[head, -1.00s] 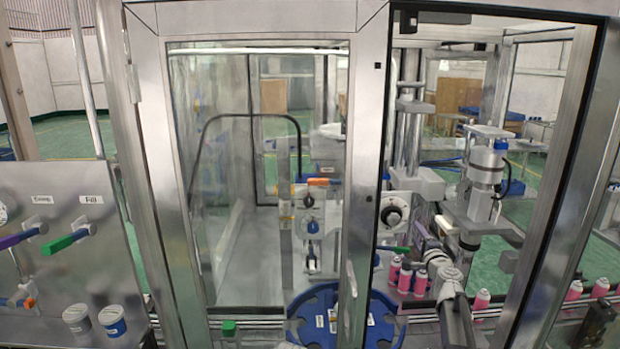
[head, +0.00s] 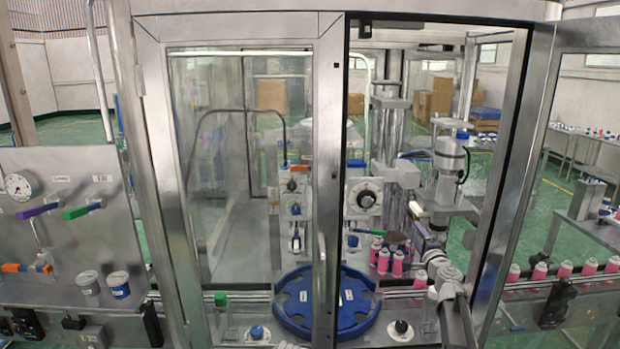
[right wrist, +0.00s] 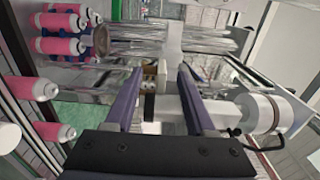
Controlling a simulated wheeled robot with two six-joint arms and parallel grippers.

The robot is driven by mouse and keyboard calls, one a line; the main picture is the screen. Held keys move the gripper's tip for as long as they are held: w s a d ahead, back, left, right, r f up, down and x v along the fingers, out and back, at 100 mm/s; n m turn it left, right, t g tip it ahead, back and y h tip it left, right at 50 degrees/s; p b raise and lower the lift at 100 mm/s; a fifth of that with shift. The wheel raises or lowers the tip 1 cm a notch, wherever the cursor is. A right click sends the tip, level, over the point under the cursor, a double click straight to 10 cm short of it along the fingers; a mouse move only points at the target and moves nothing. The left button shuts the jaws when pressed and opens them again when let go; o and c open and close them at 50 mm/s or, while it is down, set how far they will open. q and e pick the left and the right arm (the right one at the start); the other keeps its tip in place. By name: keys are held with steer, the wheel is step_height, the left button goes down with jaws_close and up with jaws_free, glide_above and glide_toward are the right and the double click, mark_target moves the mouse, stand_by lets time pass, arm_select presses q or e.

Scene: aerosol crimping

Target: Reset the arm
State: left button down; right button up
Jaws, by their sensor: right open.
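My right arm reaches from the bottom right through the open right doorway of the machine cabinet. My right gripper (head: 420,217) is at its far end, small and partly hidden in the head view, beside the crimping station. In the right wrist view the two purple jaws (right wrist: 160,85) stand apart with nothing between them. Several pink cans (head: 382,260) with pale tops stand just left of the arm. They also show at the left of the right wrist view (right wrist: 65,47), beside the jaws and apart from them. My left gripper is not in view.
A metal door frame (head: 327,180) stands left of the arm, and an open door is at its right. A blue star-wheel disc (head: 292,318) lies low in front. A white cylinder unit (head: 449,155) rises behind the gripper. More pink cans (head: 564,269) stand along the conveyor at right.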

steer(key=s+a+f+n+g+y, duration=0.35)
steer(key=s+a+f+n, duration=0.3)
steer(key=a, duration=0.35)
steer(key=s+a+f+n+g+y, duration=0.2)
steer(key=s+a+f+n+g, duration=0.35)
steer(key=s+a, duration=0.3)
steer(key=s+f+n+g+h+b, duration=0.1)
steer(key=s+f+n+g+h, duration=0.4)
steer(key=s, duration=0.7)
steer(key=s+f+n+g+h, duration=0.1)
steer(key=s+f+g, duration=0.35)
steer(key=s, duration=0.75)
arm_select(q)
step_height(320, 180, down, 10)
steer(key=b, duration=0.9)
arm_select(e)
steer(key=s+a+f+n+h, duration=0.1)
steer(key=s+a+f+n, duration=0.2)
steer(key=a+f, duration=0.6)
steer(key=shift+s+a+f, duration=0.2)
steer(key=shift+s+f, duration=0.5)
steer(key=shift+s, duration=0.35)
